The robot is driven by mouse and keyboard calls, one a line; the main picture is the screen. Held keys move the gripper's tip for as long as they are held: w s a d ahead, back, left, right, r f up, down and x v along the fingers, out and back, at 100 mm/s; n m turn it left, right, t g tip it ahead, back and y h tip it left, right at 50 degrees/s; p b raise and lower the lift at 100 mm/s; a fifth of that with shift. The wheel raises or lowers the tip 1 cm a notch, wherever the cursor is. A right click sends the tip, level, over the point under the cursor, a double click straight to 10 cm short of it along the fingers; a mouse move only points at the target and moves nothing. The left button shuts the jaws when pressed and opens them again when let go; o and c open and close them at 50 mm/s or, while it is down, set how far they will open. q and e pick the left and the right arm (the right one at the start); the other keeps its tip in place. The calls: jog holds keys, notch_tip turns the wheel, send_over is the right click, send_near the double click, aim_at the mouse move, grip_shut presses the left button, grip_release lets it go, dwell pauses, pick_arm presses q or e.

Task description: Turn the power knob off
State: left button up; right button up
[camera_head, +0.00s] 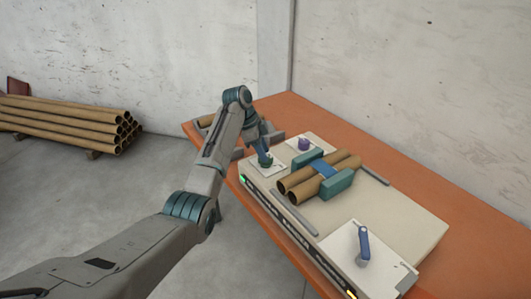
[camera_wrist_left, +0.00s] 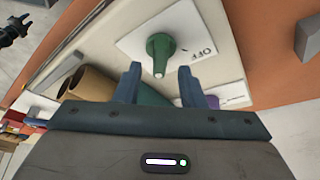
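The green power knob (camera_wrist_left: 160,52) stands on a white square plate (camera_wrist_left: 185,22) with an upside-down OFF mark beside it in the left wrist view. In the head view the green knob (camera_head: 266,161) is at the winder's far left corner, partly covered by my arm. My left gripper (camera_wrist_left: 158,72) is open, its two blue fingers apart with the knob's end just ahead of the gap. The fingers do not look closed on it. In the head view the left gripper (camera_head: 264,152) is right over the knob. A dark shape at the wrist view's upper left looks like my right gripper (camera_wrist_left: 14,30).
The pale winder (camera_head: 400,205) sits on an orange table (camera_head: 480,215). Brown tubes (camera_head: 310,180) with teal blocks and a blue band lie on it. A purple knob (camera_head: 303,143) is behind, a blue lever (camera_head: 363,245) in front. Cardboard tubes (camera_head: 65,125) are stacked left.

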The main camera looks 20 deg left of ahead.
pick_arm(q)
jog(key=shift+x, duration=1.05)
grip_shut()
